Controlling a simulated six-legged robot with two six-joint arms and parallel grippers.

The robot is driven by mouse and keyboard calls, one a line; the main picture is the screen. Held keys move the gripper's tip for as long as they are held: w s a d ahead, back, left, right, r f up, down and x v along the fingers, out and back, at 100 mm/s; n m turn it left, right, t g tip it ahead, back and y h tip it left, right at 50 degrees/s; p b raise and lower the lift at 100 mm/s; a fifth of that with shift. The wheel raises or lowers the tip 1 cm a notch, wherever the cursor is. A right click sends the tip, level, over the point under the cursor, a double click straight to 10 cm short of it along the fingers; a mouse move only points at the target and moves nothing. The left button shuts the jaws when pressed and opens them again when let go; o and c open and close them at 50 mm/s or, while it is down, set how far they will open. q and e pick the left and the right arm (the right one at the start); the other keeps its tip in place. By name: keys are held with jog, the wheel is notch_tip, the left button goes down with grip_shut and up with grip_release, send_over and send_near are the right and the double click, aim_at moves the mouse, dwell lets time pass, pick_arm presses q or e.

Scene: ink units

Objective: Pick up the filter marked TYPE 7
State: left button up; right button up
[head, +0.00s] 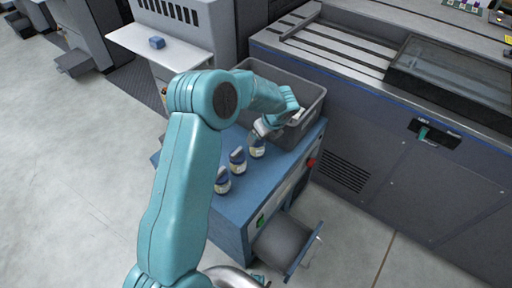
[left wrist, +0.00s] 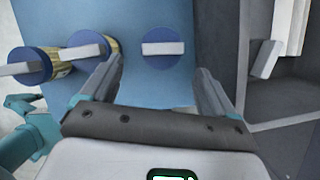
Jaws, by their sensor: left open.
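Three filters with blue round caps and pale grips stand in a row on the blue cabinet top (head: 234,205): a near one (head: 222,181), a middle one (head: 238,162) and a far one (head: 257,149). Their labels are too small to read, so I cannot tell which is TYPE 7. My left gripper (head: 263,129) is at the far filter. In the left wrist view my left gripper (left wrist: 158,72) is open and empty, with the far filter (left wrist: 163,47) just ahead of the gap between its fingers. The other filters show at the left (left wrist: 30,66) (left wrist: 92,48). What seems my right gripper (left wrist: 20,103) shows small.
A grey bin (head: 315,98) with pale contents stands on the cabinet behind my left gripper, close by its side. A large grey machine (head: 380,150) stands at the right. A white shelf (head: 130,39) holds a small blue item (head: 157,42).

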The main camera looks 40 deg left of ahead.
aim_at(257, 143)
pick_arm(q)
jog(key=x, duration=0.9)
jog(key=shift+d, duration=0.1)
jog(key=c, duration=1.1)
jog(key=shift+r, duration=0.15)
